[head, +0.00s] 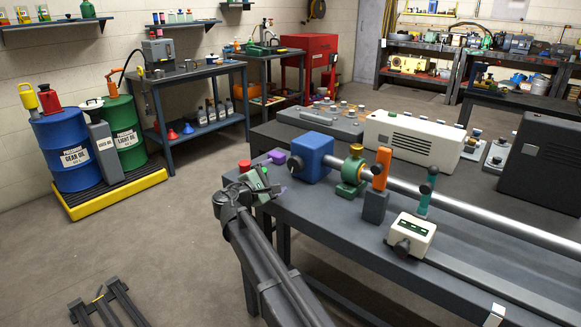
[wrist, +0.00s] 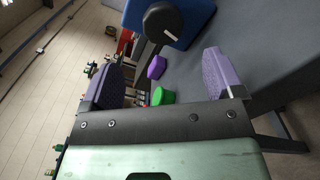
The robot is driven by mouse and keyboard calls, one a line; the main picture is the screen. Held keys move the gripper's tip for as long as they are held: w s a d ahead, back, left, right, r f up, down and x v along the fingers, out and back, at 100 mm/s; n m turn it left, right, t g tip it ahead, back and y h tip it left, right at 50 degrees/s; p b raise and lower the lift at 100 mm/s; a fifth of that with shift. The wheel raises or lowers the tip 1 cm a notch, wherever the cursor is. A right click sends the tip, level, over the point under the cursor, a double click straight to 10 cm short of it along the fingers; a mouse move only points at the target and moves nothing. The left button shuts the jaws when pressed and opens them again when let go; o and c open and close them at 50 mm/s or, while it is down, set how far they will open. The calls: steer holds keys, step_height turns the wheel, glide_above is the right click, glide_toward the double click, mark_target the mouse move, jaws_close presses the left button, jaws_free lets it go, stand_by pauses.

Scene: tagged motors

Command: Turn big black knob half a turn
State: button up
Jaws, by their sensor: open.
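A big round black knob (wrist: 166,22) with a short white mark is on the end of the blue motor housing (wrist: 207,12), at the top of the wrist view. In the head view, the blue housing (head: 314,157) sits at the bench's left end, its knob (head: 295,163) facing left. My gripper (head: 262,182) is beside the bench's left end, near the knob. In the wrist view, my gripper (wrist: 158,64) has its purple fingers wide apart with nothing between them. The knob is beyond the fingertips, and no contact shows.
A purple button (wrist: 156,67) and a green one (wrist: 163,96) are near the bench edge. A shaft (head: 450,204) runs right from the housing past an orange-handled lever (head: 381,168). A white box (head: 411,235) with another black knob (head: 402,247) is at the front.

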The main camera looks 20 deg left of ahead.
mark_target(294, 165)
steer(key=n, duration=0.3)
steer(key=shift+n, duration=0.4)
steer(key=n, duration=0.4)
steer(key=x, duration=1)
steer(key=shift+w+d, duration=0.15)
steer(key=shift+w, duration=0.25)
steer(key=c, duration=0.9)
